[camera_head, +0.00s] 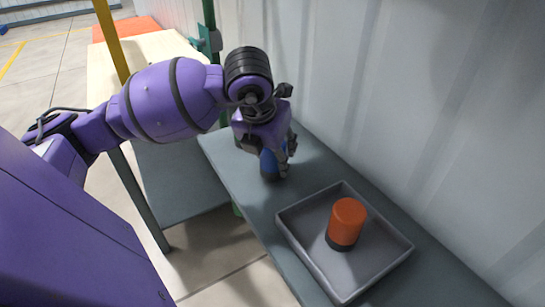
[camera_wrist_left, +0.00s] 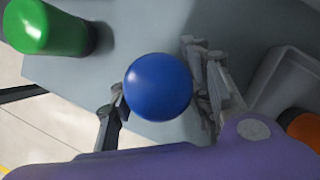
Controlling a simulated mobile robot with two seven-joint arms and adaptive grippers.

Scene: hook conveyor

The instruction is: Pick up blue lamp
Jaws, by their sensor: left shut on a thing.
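The blue lamp (camera_head: 268,163) stands upright on the grey table, at the left of the tray in the head view. Its round blue top (camera_wrist_left: 158,87) fills the middle of the left wrist view. My left gripper (camera_head: 279,160) reaches down around the lamp from above and is shut on it. In the left wrist view, one finger is at the lamp's left and the other at its right. The gripper partly hides the lamp in the head view. My right gripper is in neither view.
A grey tray (camera_head: 292,240) on the table (camera_head: 232,165) holds an orange lamp (camera_head: 347,222). A green lamp (camera_wrist_left: 45,27) stands at the upper left of the wrist view. A corrugated wall (camera_head: 430,110) runs along the table's right side. A yellow post (camera_head: 112,42) stands at the left.

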